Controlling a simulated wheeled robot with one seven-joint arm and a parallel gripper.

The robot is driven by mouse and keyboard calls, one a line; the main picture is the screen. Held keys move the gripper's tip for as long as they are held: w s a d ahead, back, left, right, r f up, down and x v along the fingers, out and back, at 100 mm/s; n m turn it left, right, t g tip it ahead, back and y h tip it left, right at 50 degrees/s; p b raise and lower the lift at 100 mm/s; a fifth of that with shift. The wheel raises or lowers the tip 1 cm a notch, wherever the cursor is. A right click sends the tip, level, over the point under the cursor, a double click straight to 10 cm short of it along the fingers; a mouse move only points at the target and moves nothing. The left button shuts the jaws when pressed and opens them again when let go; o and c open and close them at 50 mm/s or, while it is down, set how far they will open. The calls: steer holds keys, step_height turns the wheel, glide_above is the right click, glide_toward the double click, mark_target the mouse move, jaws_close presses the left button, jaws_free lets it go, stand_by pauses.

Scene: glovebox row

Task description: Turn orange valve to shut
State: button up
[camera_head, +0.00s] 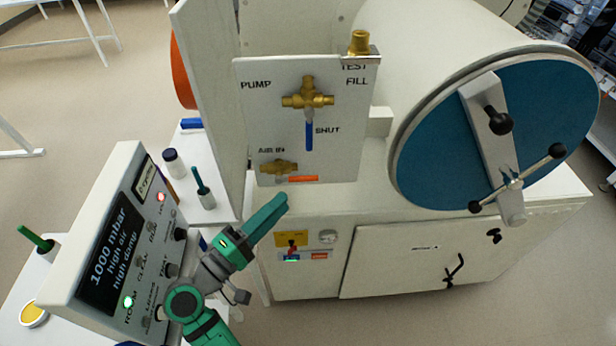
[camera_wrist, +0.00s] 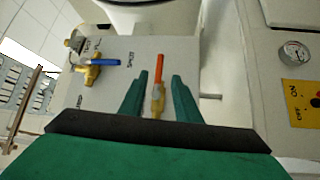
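The orange valve, marked AIR IN, sits low on the white panel, with a brass body (camera_head: 279,167) and an orange lever (camera_head: 303,179). The lever points right in the head view, roughly in line with the body. In the wrist view the orange lever (camera_wrist: 160,68) points up from the brass body (camera_wrist: 157,103). My green gripper (camera_head: 281,203) is below and in front of the panel. Its fingers (camera_wrist: 158,84) are open, one on each side of the valve in the wrist view, with gaps to it. Contact is not visible.
A second brass valve (camera_head: 307,95) with a blue lever (camera_head: 309,135) is higher on the panel (camera_head: 350,150). A control box (camera_head: 110,240) stands left of my arm. A gauge (camera_head: 327,237) is below the panel. The round blue door (camera_head: 500,130) is at the right.

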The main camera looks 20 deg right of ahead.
mark_target(308, 178)
steer(key=x, duration=1)
steer(key=shift+w+d, duration=0.1)
steer(key=shift+d, duration=0.3)
jaws_close()
